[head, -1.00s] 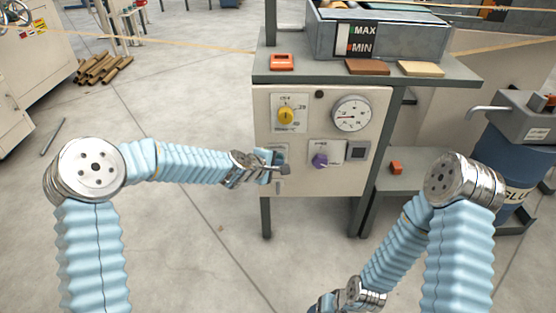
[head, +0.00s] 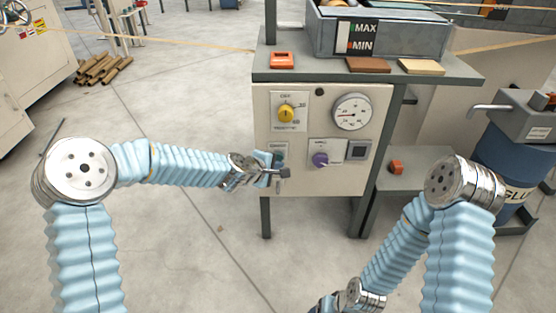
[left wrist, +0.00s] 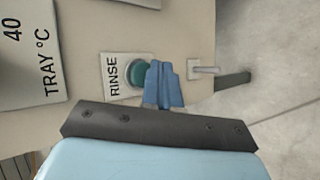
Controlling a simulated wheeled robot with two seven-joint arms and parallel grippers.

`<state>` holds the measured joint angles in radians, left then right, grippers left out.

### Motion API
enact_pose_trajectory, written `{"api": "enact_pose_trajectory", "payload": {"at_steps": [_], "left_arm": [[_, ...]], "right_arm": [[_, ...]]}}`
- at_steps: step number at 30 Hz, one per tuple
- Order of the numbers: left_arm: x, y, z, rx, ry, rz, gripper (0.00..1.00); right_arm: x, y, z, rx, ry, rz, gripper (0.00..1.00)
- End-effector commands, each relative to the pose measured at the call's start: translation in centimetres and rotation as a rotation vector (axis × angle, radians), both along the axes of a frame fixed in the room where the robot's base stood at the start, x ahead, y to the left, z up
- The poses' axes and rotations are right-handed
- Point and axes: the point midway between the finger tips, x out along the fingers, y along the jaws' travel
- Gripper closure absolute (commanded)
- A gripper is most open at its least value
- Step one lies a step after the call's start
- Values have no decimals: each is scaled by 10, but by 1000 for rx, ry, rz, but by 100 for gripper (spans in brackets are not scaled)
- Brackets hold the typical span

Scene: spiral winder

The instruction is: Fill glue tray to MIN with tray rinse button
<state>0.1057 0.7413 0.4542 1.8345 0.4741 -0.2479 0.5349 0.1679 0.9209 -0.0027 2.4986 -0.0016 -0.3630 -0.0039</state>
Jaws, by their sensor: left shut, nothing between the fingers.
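The grey glue tray (head: 400,42) stands on top of the cabinet, with a level gauge (head: 342,38) marked MAX above MIN on its front. The gauge's exact level is too small to read. The green tray rinse button (left wrist: 134,70) sits on a plate marked RINSE in the left wrist view. My left gripper (head: 281,172) is shut and empty at the lower left of the cabinet panel, partly covering the rinse plate. Its blue fingers (left wrist: 163,86) overlap the button's edge in the left wrist view; I cannot tell whether they touch it.
The panel also has a yellow knob (head: 286,114), a round dial (head: 352,113), a purple knob (head: 320,160) and a small lever (left wrist: 205,70) near the rinse plate. A blue glue barrel (head: 505,160) stands at the right.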

Motion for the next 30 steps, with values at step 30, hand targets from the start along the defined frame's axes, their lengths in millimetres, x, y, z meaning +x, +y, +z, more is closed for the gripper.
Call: {"api": "enact_pose_trajectory", "payload": {"at_steps": [30], "left_arm": [[-50,0,0,0,1,-1,100]], "right_arm": [[0,0,-27,0,0,0,34]]}}
